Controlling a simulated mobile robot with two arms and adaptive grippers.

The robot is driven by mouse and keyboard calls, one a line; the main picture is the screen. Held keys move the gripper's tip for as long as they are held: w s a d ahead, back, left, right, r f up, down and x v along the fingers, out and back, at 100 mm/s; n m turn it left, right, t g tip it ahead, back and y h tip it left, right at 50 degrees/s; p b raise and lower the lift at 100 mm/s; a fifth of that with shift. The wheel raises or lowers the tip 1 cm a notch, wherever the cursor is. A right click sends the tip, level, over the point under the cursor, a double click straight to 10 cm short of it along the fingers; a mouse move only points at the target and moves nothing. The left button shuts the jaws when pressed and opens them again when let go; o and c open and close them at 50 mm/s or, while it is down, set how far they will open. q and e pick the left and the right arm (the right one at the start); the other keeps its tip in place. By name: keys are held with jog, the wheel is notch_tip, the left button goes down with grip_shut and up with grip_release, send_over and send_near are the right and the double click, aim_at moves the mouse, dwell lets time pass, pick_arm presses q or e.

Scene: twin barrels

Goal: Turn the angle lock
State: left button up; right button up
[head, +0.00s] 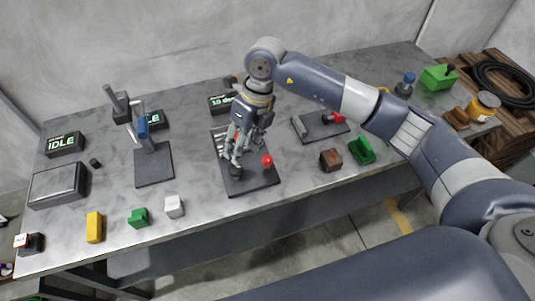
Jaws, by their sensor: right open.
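My right gripper (235,152) reaches down from above over a dark base plate (262,181) in the middle of the table. It is open, with its fingers spread close above the fixture on that plate. A red ball-shaped knob (267,160) stands on the plate just right of the fingers. A dark round part (236,171) sits below the fingertips. The gripper hides much of this fixture, so I cannot tell whether it is the angle lock or whether the fingers touch it. My left gripper is not in view.
A fixture with a blue handle (143,128) stands left, and one with a red part (333,118) stands right. Loose blocks, including a yellow one (95,227) and a brown one (331,160), lie near the front edge. Display boxes (65,144) stand along the back.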

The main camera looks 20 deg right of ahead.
aim_at(267, 158)
jog(key=w+d+r+h, duration=0.1)
jog(key=w+d+h, duration=0.15)
jog(key=d, duration=0.45)
jog(key=shift+m+h, duration=0.25)
jog(key=shift+m, duration=0.15)
jog(key=f+p, duration=0.1)
jog(key=f, duration=0.2)
jog(key=f+p, duration=0.1)
jog(key=f, duration=0.2)
jog(key=f+p, duration=0.1)
jog(key=f, duration=0.2)
jog(key=shift+s+a+f+p, duration=0.1)
jog(key=shift+s+f+p, duration=0.2)
jog(key=shift+f, duration=0.55)
jog(key=shift+c, duration=0.5)
jog(key=c, duration=1)
